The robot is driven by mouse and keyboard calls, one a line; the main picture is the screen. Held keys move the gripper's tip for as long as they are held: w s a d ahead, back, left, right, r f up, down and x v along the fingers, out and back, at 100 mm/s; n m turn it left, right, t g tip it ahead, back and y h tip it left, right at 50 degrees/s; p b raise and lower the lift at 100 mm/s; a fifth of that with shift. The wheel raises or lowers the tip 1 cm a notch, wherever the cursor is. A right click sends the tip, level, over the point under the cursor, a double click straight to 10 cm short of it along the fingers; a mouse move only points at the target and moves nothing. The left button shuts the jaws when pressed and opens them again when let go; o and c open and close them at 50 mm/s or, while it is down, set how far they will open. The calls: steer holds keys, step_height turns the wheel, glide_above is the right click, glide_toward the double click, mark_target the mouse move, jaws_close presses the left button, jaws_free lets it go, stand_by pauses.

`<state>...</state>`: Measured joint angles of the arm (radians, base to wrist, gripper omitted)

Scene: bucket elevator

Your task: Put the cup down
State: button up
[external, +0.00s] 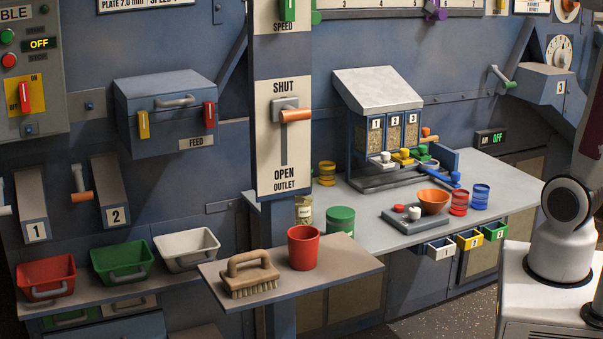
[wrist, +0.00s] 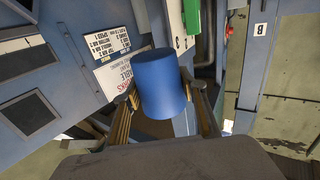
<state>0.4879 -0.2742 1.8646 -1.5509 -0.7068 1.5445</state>
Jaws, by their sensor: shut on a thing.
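My gripper (wrist: 161,88) shows in the wrist view, with one finger on each side of a blue cup (wrist: 163,75). It is shut on the cup, which appears slightly tilted in that view. No surface shows touching the cup, and its underside cannot be made out. The gripper and the blue cup are not seen in the external view. A red cup (external: 303,248) stands upright on a small shelf (external: 335,271) in the external view, beside a wooden brush (external: 249,274).
A grey bench (external: 375,236) holds a tray with an orange bowl (external: 433,202), red and blue jars and a green tin (external: 341,219). Red, green and white bins (external: 187,249) line the left. The shelf's right end is bare. A post with the outlet lever (external: 290,115) rises behind the shelf.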

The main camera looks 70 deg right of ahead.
steer(key=shift+s+d+f+n+g+y, duration=0.15)
steer(key=shift+f+n+y, duration=0.1)
steer(key=shift+n+y, duration=0.15)
steer(key=shift+s+d+f+n+g+y, duration=0.1)
steer(key=shift+s+f+n+g+y, duration=0.15)
steer(key=shift+y, duration=0.25)
steer(key=shift+s+d+f+n+g+y, duration=0.2)
steer(key=shift+s+f+n+y, duration=0.1)
steer(key=shift+f+n+y, duration=0.25)
steer(key=shift+s+d+f+n+g+y, duration=0.1)
steer(key=shift+s+f+n+g+y, duration=0.15)
steer(key=shift+f+y, duration=0.3)
steer(key=s+d+f+n+g+y, duration=0.3)
steer(key=s+f+n+y, duration=0.15)
steer(key=s+f, duration=0.3)
step_height(320, 180, down, 43)
steer(key=shift+w+a+r+m, duration=0.15)
steer(key=shift+w+r+m, duration=0.05)
steer(key=shift+m, duration=0.2)
steer(key=shift+w+a, duration=0.1)
glide_above(322, 251)
steer(key=shift+w, duration=0.1)
steer(key=shift+f, duration=0.1)
stand_by(0.4)
steer(key=shift+f, duration=1.65)
steer(key=shift+f, duration=0.15)
